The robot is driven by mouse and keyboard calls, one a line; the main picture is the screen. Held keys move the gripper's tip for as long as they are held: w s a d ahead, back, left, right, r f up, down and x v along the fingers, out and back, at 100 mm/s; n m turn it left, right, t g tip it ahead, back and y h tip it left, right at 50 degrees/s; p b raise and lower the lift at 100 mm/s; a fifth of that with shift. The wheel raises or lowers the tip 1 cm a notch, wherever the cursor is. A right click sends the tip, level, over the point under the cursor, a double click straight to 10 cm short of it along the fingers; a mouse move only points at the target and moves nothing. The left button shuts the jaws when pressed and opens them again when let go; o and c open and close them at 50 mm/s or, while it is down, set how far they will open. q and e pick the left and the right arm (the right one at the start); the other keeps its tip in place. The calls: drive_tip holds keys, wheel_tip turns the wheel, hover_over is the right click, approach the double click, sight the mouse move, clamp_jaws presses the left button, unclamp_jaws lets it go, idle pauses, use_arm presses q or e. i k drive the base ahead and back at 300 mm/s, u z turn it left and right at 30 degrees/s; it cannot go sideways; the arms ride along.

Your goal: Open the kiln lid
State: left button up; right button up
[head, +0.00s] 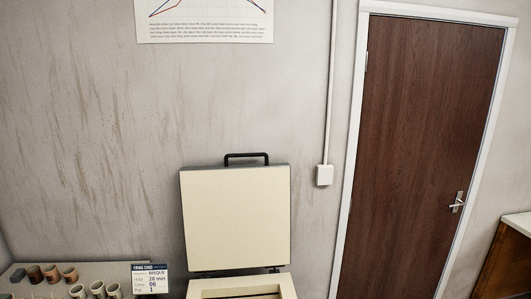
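The kiln lid (235,218) is a cream square panel with dark grey edges. It stands upright, swung up at the back of the kiln, so the kiln is open. A black handle (246,156) sits on the lid's top edge. The kiln body (207,291) shows only at the bottom edge of the head view, with a cream rim around a dark opening. The inside of the kiln is mostly cut off. Neither of my grippers is in view.
At the lower left, a table (118,271) holds several small cups (70,273) and a firing card (150,279). A closed brown door (425,140) is at right. A wooden cabinet (505,265) stands at the right edge. The wall behind the lid carries a chart (204,20).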

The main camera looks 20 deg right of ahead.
sight(238, 217)
drive_tip(key=z, duration=2.45)
drive_tip(key=i, duration=5.05)
drive_tip(key=u, duration=4.85)
drive_tip(key=i, duration=1.65)
